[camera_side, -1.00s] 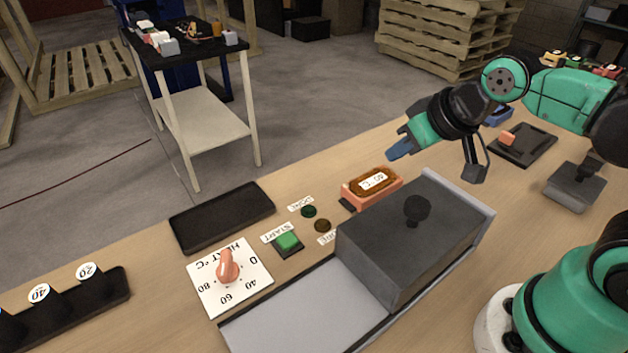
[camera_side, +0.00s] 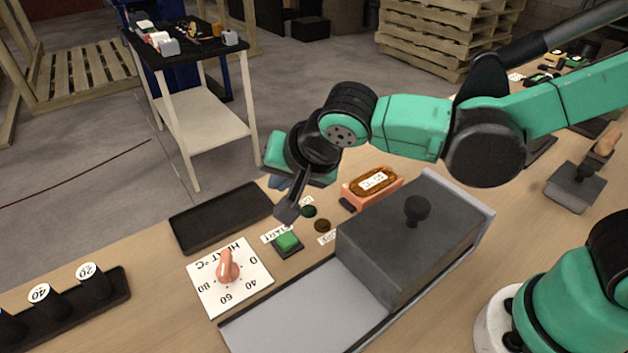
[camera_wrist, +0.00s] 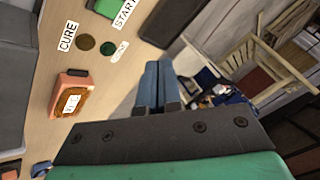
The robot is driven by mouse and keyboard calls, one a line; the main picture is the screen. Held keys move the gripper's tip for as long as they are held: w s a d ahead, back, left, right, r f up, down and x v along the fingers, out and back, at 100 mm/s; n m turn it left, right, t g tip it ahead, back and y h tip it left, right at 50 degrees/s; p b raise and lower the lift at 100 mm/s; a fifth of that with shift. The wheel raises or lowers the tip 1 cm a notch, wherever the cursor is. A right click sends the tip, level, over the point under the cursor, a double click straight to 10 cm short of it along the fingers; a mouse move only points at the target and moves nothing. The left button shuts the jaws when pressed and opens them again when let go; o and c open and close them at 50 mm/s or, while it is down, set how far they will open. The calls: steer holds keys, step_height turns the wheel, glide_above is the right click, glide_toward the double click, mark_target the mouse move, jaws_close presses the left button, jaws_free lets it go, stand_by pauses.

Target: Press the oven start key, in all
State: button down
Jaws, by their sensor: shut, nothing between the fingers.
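The green start key (camera_side: 287,241) sits on its dark base beside the START label (camera_side: 275,233). In the wrist view the key (camera_wrist: 106,7) is cut by the top edge. My gripper (camera_side: 277,182) is above the far edge of the table, behind and above the key and apart from it. In the wrist view its blue fingers (camera_wrist: 157,84) are together with nothing between them. The dark grey oven box (camera_side: 415,235) with a black knob stands right of the key. The heat dial (camera_side: 228,268) is left of the key, its pink knob upright.
A dark empty tray (camera_side: 222,217) lies behind the key. An orange display box (camera_side: 372,184) stands behind the oven. Two round lamps, one green (camera_side: 309,211) and one brown (camera_side: 322,226), are near the key. A rack of numbered black pieces (camera_side: 68,305) is at left.

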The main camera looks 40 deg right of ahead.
mark_target(288, 241)
steer(key=shift+f, duration=4.4)
steer(key=shift+f, duration=0.15)
steer(key=shift+f, duration=0.25)
steer(key=shift+r, duration=0.1)
steer(key=shift+r, duration=0.35)
steer(key=shift+r, duration=2.5)
